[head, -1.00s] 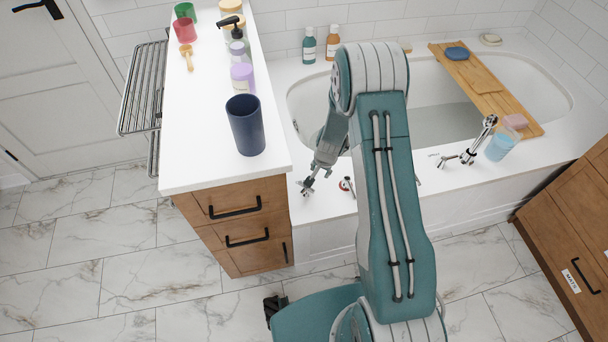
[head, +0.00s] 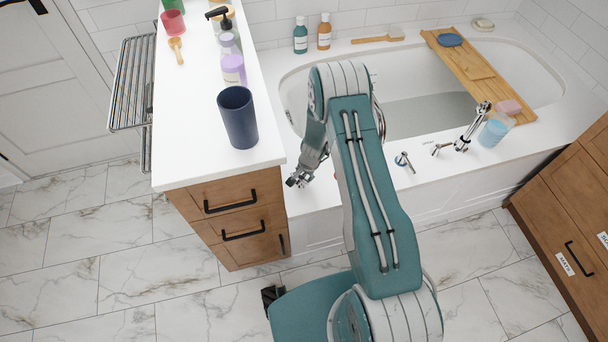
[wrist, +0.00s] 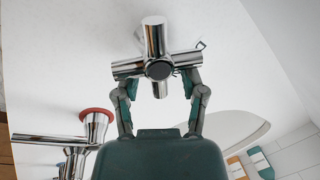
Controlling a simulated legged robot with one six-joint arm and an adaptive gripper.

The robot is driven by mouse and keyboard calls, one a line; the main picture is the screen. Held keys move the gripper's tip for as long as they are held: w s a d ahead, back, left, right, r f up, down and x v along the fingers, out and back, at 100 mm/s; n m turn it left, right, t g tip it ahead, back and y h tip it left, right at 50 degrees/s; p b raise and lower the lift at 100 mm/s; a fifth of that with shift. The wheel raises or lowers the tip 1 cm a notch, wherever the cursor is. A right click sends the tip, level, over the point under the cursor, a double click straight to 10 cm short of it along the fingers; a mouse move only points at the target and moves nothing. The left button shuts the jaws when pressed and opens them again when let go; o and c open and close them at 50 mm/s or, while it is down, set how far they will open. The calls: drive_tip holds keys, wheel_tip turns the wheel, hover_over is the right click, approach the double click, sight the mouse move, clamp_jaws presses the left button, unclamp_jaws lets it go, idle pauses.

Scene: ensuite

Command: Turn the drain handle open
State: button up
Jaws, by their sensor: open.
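A chrome cross-shaped handle (wrist: 158,68) with a dark round centre fills the top middle of the wrist view. My gripper (wrist: 160,83) is open, with one finger on each side of the handle's lower arm. The fingertips reach its two side arms; I cannot tell whether they touch. In the head view my gripper (head: 297,180) is low over the tub's front ledge, beside the wooden cabinet, and the handle is hardly distinguishable there. No readable label shows which handle is the drain's.
A chrome lever fitting with a red ring (wrist: 97,117) stands close left in the wrist view. Another chrome lever (head: 403,161) and a spout (head: 472,127) are farther right on the ledge. The cabinet (head: 238,215) bounds the left; a dark blue cup (head: 238,117) stands on it.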

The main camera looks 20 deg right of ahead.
drive_tip(key=shift+f, duration=0.1)
clamp_jaws()
drive_tip(key=shift+n, duration=0.3)
drive_tip(key=n, duration=0.4)
drive_tip(key=shift+w+a+n+g+y, duration=0.25)
drive_tip(key=shift+a+n+g+y, duration=0.05)
drive_tip(key=shift+g, duration=0.1)
drive_tip(key=shift+a+n+g, duration=0.2)
drive_tip(key=shift+n, duration=1)
drive_tip(key=shift+a+n+g, duration=0.2)
drive_tip(key=shift+n, duration=1)
unclamp_jaws()
